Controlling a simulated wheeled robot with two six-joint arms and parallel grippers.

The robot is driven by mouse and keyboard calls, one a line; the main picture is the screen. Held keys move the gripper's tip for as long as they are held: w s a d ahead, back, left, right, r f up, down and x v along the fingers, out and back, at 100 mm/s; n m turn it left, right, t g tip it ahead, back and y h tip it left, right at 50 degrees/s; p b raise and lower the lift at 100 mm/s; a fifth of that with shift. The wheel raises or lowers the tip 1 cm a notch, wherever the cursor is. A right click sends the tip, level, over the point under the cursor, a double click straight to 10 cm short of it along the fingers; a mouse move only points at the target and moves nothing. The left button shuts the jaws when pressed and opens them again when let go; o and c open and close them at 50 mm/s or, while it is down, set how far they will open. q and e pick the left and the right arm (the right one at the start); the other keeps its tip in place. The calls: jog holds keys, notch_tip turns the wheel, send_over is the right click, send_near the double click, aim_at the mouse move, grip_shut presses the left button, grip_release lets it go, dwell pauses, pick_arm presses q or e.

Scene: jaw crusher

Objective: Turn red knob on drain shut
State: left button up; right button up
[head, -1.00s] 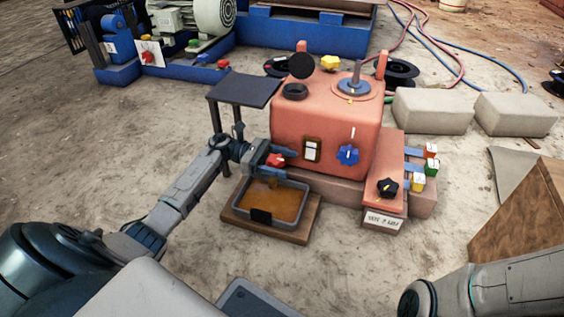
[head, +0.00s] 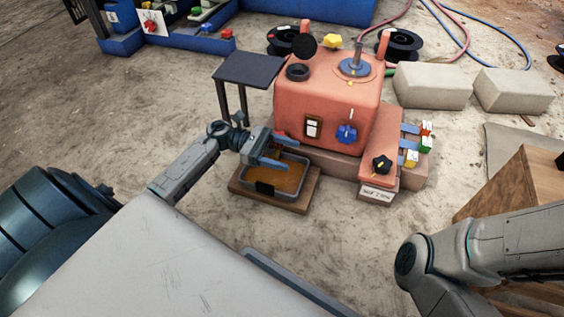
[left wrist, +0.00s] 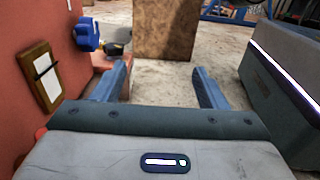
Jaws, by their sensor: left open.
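The salmon-red housing (head: 318,105) stands in the middle of the head view. My left gripper (head: 292,156) is open in front of its lower left corner, above the tray, with its fingers pointing right. In the left wrist view the two fingers (left wrist: 162,78) are spread with nothing between them, and the housing's front (left wrist: 25,60) is close on the left. The red drain knob is hidden behind my gripper in the head view. A small bright red piece (left wrist: 40,132) at the gripper's left edge in the wrist view may be part of it. My right gripper is out of view.
A grey tray (head: 240,182) of brown liquid sits on a wooden board (head: 296,206) below my left gripper. A dark shelf on posts (head: 248,68) stands just behind it. A blue star knob (head: 346,133) and black knob (head: 381,164) are to the right.

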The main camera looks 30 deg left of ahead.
pick_arm(q)
jog(key=s+d+p, duration=0.2)
jog(key=s+d, duration=0.1)
jog(key=s, duration=0.3)
jog(key=shift+d+r+p, duration=0.25)
jog(key=shift+r+p, duration=0.1)
